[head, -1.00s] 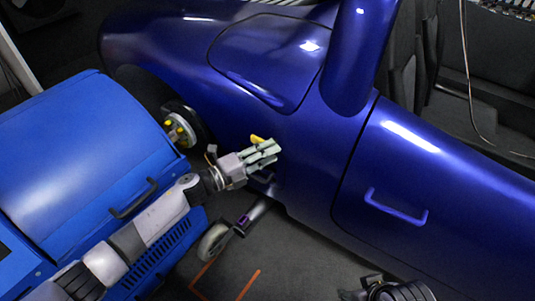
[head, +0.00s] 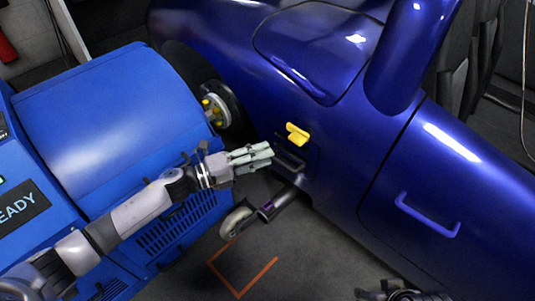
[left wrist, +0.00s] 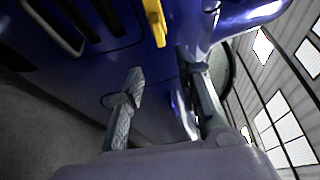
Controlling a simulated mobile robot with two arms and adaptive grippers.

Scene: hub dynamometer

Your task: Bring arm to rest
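My left arm (head: 140,207) reaches in from the lower left. Its gripper (head: 262,155) is beside the blue car's flank, just left of and below a yellow lever (head: 297,134). In the left wrist view its two fingers (left wrist: 165,92) stand apart with nothing between them, so it is open and empty. The yellow lever also shows there, at the top (left wrist: 155,20), beyond the fingers.
A blue machine (head: 110,120) with a "READY" display stands at the left, under my left arm. The blue car (head: 310,100) fills the right, with a door handle (head: 427,215). A hub with yellow nuts (head: 212,110) lies between them. A caster wheel (head: 235,222) stands on the floor.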

